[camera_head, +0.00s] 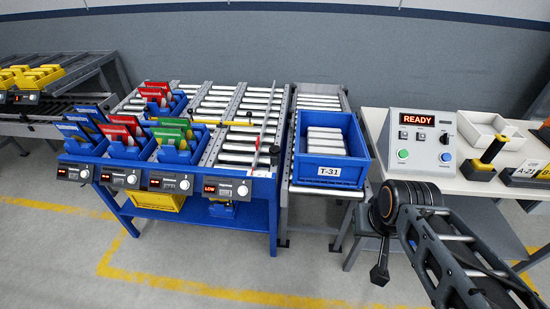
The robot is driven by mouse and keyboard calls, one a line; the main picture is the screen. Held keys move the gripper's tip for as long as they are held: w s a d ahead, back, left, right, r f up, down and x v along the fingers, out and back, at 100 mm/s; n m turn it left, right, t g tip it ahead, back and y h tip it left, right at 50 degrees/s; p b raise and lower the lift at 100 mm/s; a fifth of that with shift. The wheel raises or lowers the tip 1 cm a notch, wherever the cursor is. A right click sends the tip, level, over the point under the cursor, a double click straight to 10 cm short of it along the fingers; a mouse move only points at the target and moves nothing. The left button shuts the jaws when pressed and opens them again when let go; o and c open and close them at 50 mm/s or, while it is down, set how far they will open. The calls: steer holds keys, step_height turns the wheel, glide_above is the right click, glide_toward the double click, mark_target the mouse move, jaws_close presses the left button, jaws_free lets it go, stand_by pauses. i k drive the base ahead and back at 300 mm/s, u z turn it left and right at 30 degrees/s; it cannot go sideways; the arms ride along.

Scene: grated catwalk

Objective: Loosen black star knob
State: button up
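I cannot pick out a star-shaped knob for certain at this size. A small dark knob (274,150) sits at the lower end of a thin upright rail on the roller rack, at its front right. Another small black knob (191,107) stands at the left end of a yellow bar (222,123) across the rack. My arm comes in from the lower right. My gripper (380,274) is small and dark, hangs below the round arm joint in front of the white table, and is well to the right of both knobs. Its fingers are too unclear to judge.
A blue bin marked T-31 (331,171) stands on the middle conveyor (318,97). Blue trays (126,150) with coloured cards fill the rack's left. A control box reading READY (421,138) and a white tray (478,130) stand on the white table. The floor in front is clear.

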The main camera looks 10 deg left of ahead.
mark_target(274, 150)
steer(key=u, duration=0.5)
steer(key=k, duration=0.6)
steer(key=u, duration=1.2)
steer(key=i, duration=1.6)
steer(key=z, duration=0.8)
steer(key=i, duration=0.65)
steer(key=z, duration=0.65)
